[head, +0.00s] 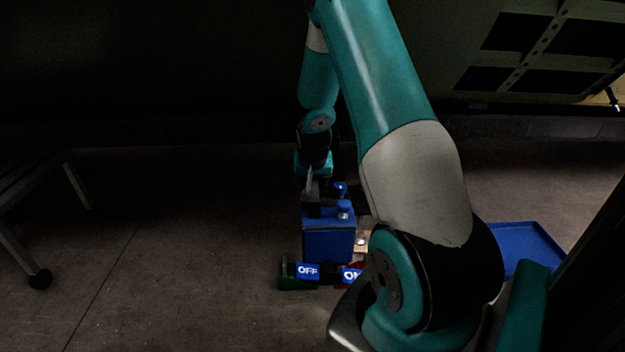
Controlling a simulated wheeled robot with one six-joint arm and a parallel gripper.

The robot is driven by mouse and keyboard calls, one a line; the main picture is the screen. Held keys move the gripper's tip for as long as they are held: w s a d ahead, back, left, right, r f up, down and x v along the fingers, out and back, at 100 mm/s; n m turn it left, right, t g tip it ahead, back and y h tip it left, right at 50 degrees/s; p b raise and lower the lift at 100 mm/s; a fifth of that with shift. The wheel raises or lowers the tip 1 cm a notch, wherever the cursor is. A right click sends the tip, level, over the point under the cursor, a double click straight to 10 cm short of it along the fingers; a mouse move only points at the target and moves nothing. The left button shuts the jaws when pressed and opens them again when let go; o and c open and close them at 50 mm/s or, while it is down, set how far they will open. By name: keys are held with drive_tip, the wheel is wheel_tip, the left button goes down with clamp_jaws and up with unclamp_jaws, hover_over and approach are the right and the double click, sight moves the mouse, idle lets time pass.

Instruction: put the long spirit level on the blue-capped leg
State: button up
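My gripper (309,185) is at the end of my teal arm, pointing down just above the back left of a blue box (328,238). It is small and dark here, and I cannot tell whether its fingers are open or shut. Two round blue tops (341,188) show beside it above the box; I cannot tell whether either is the cap of the leg. I cannot make out the long spirit level. My arm hides part of the area to the right of the box.
A green block with an OFF label (307,271) and a red one with a partly hidden ON label (351,275) lie in front of the box. A blue tray (535,243) lies at right. A wheeled stand (70,185) is at left. The floor between is clear.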

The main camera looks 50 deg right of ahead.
drive_tip(key=shift+r, duration=0.3)
drive_tip(key=p+v, duration=0.7)
drive_tip(key=v, duration=0.4)
drive_tip(key=shift+s+a+r, duration=0.1)
drive_tip(key=shift+a+r, duration=0.05)
drive_tip(key=shift+r, duration=0.15)
drive_tip(key=a+r+n+y, duration=0.25)
drive_tip(key=a+r, duration=0.25)
drive_tip(key=a, duration=0.6)
drive_tip(key=a+r+n+y, duration=0.2)
drive_tip(key=a+r+n, duration=0.25)
drive_tip(key=a, duration=0.55)
drive_tip(key=s+a+r+n+g+y, duration=0.1)
drive_tip(key=s+a+r+n, duration=0.3)
drive_tip(key=s+a, duration=0.4)
drive_tip(key=s+a+r+n+g+y, duration=0.2)
drive_tip(key=s+a+r+n, duration=0.2)
drive_tip(key=s+a, duration=0.5)
drive_tip(key=shift+s+n, duration=0.25)
drive_tip(key=shift+n, duration=0.85)
drive_tip(key=shift+a, duration=0.1)
